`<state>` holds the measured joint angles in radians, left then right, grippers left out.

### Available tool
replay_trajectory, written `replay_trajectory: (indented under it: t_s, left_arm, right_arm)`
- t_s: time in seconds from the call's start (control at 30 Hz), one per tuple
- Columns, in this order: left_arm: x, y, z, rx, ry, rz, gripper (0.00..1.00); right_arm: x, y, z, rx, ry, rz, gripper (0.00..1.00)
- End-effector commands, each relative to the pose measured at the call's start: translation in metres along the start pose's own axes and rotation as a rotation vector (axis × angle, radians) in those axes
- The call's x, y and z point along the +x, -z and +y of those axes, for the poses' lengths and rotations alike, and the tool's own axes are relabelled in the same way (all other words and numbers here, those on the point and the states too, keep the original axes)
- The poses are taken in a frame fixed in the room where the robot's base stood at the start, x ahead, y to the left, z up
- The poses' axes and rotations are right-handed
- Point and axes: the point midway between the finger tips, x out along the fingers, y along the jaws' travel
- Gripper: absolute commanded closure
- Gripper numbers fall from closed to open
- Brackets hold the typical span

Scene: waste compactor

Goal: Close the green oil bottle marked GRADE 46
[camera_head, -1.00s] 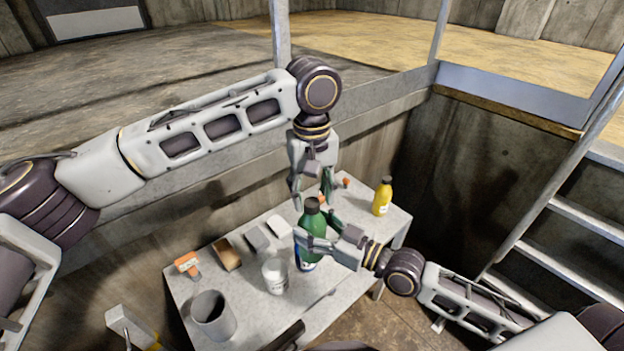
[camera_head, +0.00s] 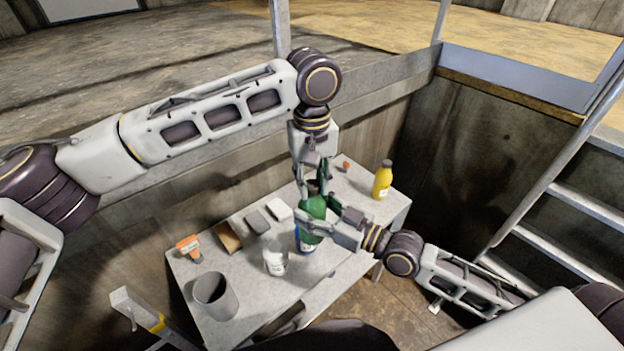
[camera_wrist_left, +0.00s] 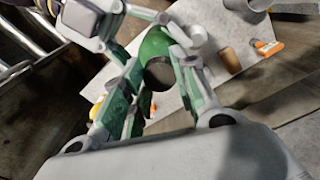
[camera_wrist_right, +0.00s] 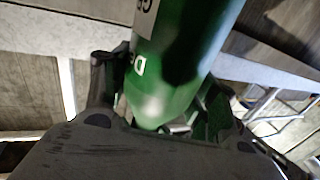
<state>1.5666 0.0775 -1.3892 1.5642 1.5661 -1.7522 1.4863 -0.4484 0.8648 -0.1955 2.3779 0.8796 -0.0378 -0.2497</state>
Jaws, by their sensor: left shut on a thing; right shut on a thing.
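In the right wrist view the green body (camera_wrist_right: 180,55) fills the jaws, with part of a white label (camera_wrist_right: 144,15) showing; the grade is not readable. A dark cap (camera_wrist_left: 160,74) sits at the bottle's top. My left gripper (camera_head: 314,184) points down from above, shut on the cap with a finger on either side. In the left wrist view the fingers flank the cap; whether its thread is seated cannot be told.
The grey table (camera_head: 240,290) holds a yellow bottle (camera_head: 382,180), a white jar (camera_head: 276,262), a grey cup (camera_head: 215,295), an orange-topped item (camera_head: 189,247) and several small blocks. A blue-and-white item (camera_head: 305,244) shows below the green bottle. Stairs (camera_head: 570,215) stand at right.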

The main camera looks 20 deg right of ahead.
Motion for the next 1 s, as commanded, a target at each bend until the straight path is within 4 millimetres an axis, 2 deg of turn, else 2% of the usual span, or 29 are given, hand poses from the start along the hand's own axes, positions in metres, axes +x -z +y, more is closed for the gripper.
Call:
replay_trajectory:
  t_s: [0.27,1.0]
  left_arm:
    - [0.0001,-0.0002,0.0001,0.079,0.000,-0.001,1.00]
    - [0.0005,0.0004,0.0000,0.678,0.001,0.000,1.00]
  right_arm:
    - [0.0001,0.0010,0.0000,-0.001,0.000,0.002,1.00]
    - [0.0001,0.0010,0.0000,0.000,0.000,0.002,1.00]
